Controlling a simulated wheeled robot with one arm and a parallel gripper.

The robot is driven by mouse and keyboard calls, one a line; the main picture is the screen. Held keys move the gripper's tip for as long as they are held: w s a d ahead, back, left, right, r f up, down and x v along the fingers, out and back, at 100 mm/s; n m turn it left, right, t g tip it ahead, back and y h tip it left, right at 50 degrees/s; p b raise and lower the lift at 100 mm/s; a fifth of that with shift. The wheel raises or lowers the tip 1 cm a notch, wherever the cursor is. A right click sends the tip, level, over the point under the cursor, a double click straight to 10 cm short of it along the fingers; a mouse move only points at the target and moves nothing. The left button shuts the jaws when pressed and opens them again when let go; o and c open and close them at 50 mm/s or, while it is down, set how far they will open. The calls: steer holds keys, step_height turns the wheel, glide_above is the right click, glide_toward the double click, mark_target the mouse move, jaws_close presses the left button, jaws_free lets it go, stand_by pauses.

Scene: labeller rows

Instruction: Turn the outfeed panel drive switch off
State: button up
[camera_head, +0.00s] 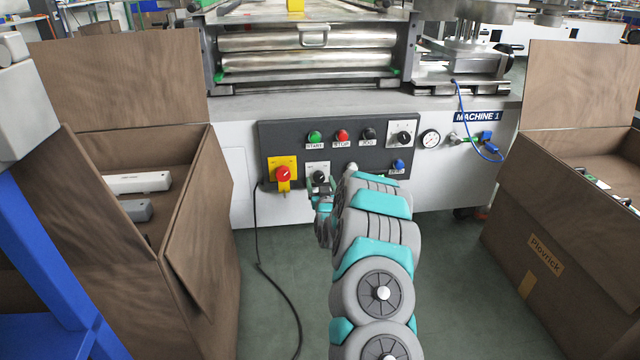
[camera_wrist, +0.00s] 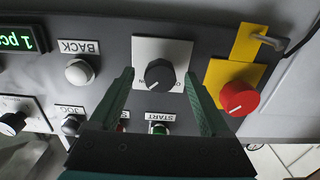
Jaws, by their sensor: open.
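A black rotary switch knob (camera_head: 319,177) sits on a white plate low on the dark control panel (camera_head: 377,180). In the wrist view, which looks upside down, the knob (camera_wrist: 159,75) is near the middle, with plate lettering too small to read surely. My gripper (camera_head: 322,187) is in front of the panel at this knob. In the wrist view my gripper (camera_wrist: 160,76) is open, one finger on each side of the knob. Whether the fingers touch it, I cannot tell. My arm hides part of the panel's lower edge.
A red stop knob (camera_wrist: 239,97) on a yellow plate is close beside one finger. A green start button (camera_head: 315,137), a red button (camera_head: 342,136) and another selector switch (camera_head: 404,138) are above. Open cardboard boxes stand left (camera_head: 205,225) and right (camera_head: 560,215).

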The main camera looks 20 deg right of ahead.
steer(key=shift+w, duration=0.1)
jaws_close()
stand_by(0.7)
